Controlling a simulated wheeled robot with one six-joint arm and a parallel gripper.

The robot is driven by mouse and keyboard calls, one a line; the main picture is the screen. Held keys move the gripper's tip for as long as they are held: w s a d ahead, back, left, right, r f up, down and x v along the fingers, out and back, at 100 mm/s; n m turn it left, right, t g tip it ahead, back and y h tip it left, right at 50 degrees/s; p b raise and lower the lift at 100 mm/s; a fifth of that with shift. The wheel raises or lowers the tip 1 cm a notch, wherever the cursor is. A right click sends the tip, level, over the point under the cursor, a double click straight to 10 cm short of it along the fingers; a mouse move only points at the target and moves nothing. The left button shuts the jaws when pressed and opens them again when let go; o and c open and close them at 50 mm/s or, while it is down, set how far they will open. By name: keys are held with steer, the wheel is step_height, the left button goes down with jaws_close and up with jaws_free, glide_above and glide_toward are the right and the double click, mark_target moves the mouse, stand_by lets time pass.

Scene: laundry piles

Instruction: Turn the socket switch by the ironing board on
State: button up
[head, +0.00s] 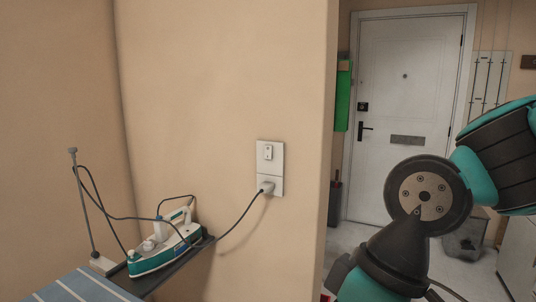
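The socket switch (268,153) is a small rocker on the upper half of a white wall plate, near the right edge of the beige wall. It is too small to tell whether it is on or off. A plug (267,187) sits in the socket (276,190) below it, its dark cord running left to the iron. The ironing board (85,287) shows at the lower left with a blue striped cover. A teal and white iron (165,249) rests on its dark end. My arm shows at the right, but my gripper is out of view.
A metal rod (85,205) with a cord stands up beside the ironing board. The wall ends at a corner (329,150) right of the socket. Beyond it are a white door (405,70), a green box (343,98) and open floor. The wall around the switch is clear.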

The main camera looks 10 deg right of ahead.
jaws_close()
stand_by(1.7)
